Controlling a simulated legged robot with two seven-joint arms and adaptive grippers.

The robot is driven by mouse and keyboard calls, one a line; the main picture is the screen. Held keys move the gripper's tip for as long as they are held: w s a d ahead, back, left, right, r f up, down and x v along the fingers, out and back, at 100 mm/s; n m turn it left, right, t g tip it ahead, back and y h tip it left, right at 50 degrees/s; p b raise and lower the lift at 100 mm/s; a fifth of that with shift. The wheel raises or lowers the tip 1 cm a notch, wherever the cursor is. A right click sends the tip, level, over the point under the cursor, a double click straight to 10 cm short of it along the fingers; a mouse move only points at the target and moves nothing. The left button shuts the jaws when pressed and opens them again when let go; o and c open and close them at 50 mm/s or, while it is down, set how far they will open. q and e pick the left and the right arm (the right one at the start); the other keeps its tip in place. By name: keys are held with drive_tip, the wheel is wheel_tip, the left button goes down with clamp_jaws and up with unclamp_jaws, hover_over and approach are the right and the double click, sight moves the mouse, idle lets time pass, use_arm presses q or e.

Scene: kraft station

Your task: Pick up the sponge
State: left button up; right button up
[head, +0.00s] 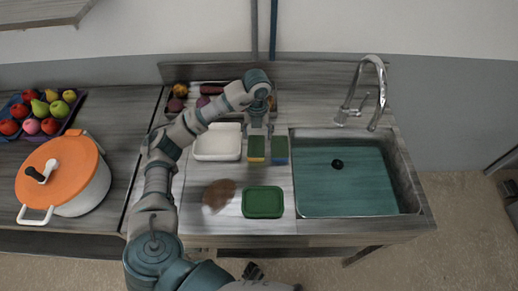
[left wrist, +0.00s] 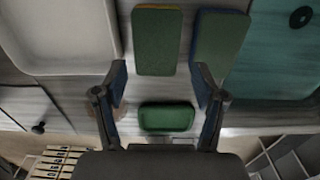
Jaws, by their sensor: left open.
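Two sponges lie side by side on the counter just left of the sink. The left sponge (head: 257,146) has a dark green top and a yellowish edge; it also shows in the left wrist view (left wrist: 157,43). The right sponge (head: 279,152) is green and blue, and appears slightly turned in the left wrist view (left wrist: 219,42). My left gripper (head: 258,132) points down over the far end of the sponges. In the left wrist view my left gripper (left wrist: 162,88) has its fingers wide apart with nothing between them. My right gripper is not seen.
A white tray (head: 218,155) stands left of the sponges. A green dish (head: 263,202) and a blurred brown item (head: 218,194) lie nearer. The sink (head: 345,181) with its faucet (head: 370,60) is right. An orange-lidded pot (head: 85,190) and fruit tray (head: 75,112) stand left.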

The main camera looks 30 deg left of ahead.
sight(255, 146)
use_arm(q)
drive_tip(key=f, duration=0.1)
drive_tip(key=a+f, duration=0.1)
drive_tip(key=f, duration=0.1)
drive_tip(key=shift+s+a, duration=0.1)
drive_tip(key=shift+a, duration=0.05)
drive_tip(key=f, duration=0.1)
drive_tip(key=d+f, duration=0.1)
drive_tip(key=f, duration=0.2)
drive_tip(key=shift+s+d+f+b, duration=0.2)
drive_tip(key=shift+s+d+b, duration=0.1)
drive_tip(key=shift+b, duration=0.1)
drive_tip(key=shift+a+f, duration=0.1)
drive_tip(key=shift+a, duration=0.05)
drive_tip(key=shift+w+a+f, duration=0.1)
drive_tip(key=shift+a, duration=0.35)
drive_tip(key=c, duration=0.4)
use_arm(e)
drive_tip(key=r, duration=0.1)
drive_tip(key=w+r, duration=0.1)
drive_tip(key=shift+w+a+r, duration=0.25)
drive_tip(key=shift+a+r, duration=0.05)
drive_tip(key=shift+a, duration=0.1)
use_arm(q)
drive_tip(key=shift+d, duration=0.15)
